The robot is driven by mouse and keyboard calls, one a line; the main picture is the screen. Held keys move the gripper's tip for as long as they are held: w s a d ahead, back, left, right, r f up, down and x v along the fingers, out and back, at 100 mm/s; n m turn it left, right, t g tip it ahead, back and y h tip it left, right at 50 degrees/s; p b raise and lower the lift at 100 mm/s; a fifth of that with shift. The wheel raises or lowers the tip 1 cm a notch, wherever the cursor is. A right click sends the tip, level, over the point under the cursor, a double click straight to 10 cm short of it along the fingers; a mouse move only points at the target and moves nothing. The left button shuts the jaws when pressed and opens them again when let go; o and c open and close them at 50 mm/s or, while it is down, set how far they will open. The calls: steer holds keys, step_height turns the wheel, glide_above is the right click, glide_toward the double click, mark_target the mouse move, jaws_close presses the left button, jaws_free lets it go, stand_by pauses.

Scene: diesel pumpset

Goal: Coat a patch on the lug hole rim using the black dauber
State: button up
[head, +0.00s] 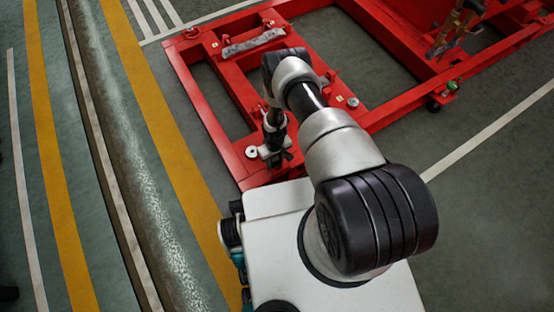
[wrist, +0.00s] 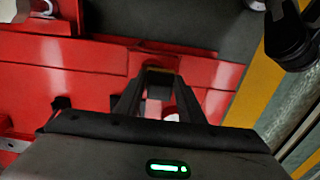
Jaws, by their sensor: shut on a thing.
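My gripper (head: 274,154) hangs low over the near left part of the red frame. In the wrist view its two fingers (wrist: 158,100) are close together, shut on a small dark thing (wrist: 159,80) that I take for the black dauber. The fingers hide most of it, and its tip does not show clearly. A ring-like red lug (head: 192,33) stands at the frame's far left corner, well away from my gripper. I cannot tell whether it has the task's hole. A small white disc (head: 252,152) lies on the red frame just left of my gripper.
The red frame (head: 205,110) has open bays and crossbars. A grey bar (head: 254,42) lies across its far bars. A brown upright part (head: 455,28) and a green piece (head: 452,85) are at the right. Striped floor lies left.

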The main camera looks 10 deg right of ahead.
steer(key=shift+w+d, duration=0.25)
steer(key=shift+d, duration=0.55)
steer(key=shift+w+d, duration=0.25)
steer(key=shift+d, duration=0.5)
step_height(320, 180, up, 8)
steer(key=p, duration=0.5)
steer(key=w+d+b, duration=0.3)
steer(key=d+b, duration=0.2)
steer(key=d, duration=0.6)
steer(key=shift+w+d, duration=0.15)
steer(key=shift+w, duration=0.2)
